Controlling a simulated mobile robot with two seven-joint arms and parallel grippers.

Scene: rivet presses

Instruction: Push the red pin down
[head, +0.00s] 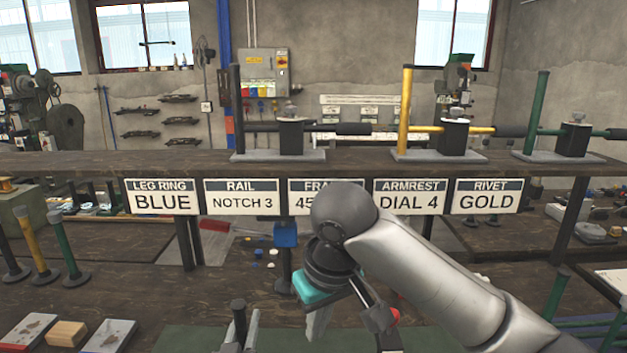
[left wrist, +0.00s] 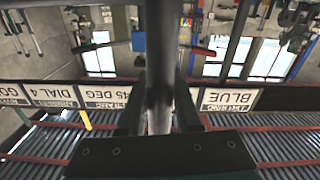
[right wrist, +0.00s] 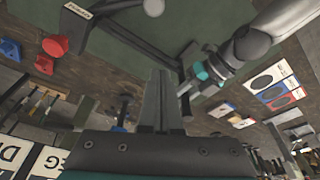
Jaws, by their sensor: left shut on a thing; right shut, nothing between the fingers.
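A small red round tip (head: 394,316) shows in the head view, beside a dark cylinder (head: 378,318) at the edge of my right forearm. I cannot tell whether it is the red pin. My right gripper (head: 318,325) points down with empty, shut fingers. They also show in the right wrist view (right wrist: 160,100). My left gripper (head: 243,328) is at the bottom edge of the head view. In the left wrist view its fingers (left wrist: 160,110) are shut on a grey bar (left wrist: 160,60). A dark frame (right wrist: 130,35) lies over the green mat in the right wrist view.
A raised shelf (head: 350,158) bears three presses with black, yellow and green posts. Signs hang from its front, including a BLUE sign (head: 162,197). A blue block (head: 285,235) stands on a post below. Coloured posts (head: 68,250) and small plates stand at left. Green mat (right wrist: 200,20) is partly bare.

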